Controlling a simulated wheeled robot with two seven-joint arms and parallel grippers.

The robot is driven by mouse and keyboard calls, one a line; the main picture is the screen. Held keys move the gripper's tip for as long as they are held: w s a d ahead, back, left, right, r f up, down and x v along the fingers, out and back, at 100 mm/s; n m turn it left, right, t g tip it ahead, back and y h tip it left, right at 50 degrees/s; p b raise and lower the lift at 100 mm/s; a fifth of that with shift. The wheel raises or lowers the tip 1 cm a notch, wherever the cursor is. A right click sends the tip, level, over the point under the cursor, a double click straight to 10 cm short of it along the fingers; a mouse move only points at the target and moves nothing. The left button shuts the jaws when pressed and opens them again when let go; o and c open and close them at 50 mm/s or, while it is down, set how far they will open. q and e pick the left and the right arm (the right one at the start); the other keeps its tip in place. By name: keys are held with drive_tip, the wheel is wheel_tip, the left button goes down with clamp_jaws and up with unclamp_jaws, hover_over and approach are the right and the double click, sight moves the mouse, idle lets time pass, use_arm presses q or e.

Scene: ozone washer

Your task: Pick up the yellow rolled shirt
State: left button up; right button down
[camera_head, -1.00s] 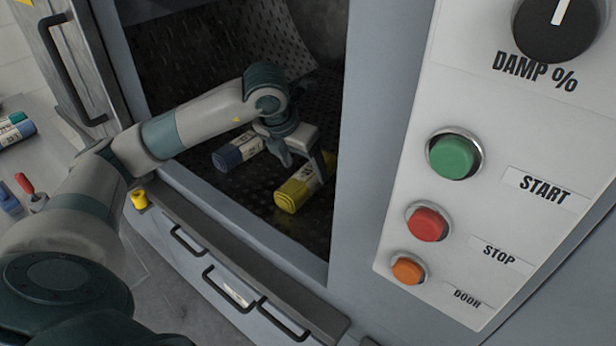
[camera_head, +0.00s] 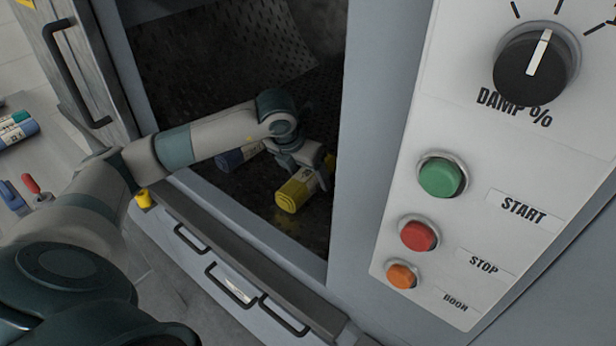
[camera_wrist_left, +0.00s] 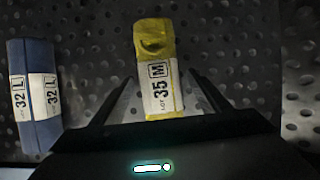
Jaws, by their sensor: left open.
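The yellow rolled shirt (camera_head: 294,191) lies on the dark perforated floor inside the washer, with a white label band around it. It also shows in the left wrist view (camera_wrist_left: 153,42), its label reading 35 M. My left gripper (camera_head: 306,172) is inside the washer at the shirt's far end. In the left wrist view the open gripper (camera_wrist_left: 158,88) has one finger on each side of the shirt, with gaps between. No hold on the shirt shows. My right gripper is not in view.
A blue rolled shirt (camera_wrist_left: 35,95) labelled 32 L lies left of the yellow one, partly behind my arm in the head view (camera_head: 236,157). The opening's frame (camera_head: 250,235) borders the drum below. A control panel (camera_head: 400,180) is at right.

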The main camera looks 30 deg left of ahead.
sight(308, 172)
use_arm(q)
drive_tip(key=shift+c, duration=0.4)
drive_tip(key=c, duration=1.2)
drive_tip(key=shift+r, duration=0.15)
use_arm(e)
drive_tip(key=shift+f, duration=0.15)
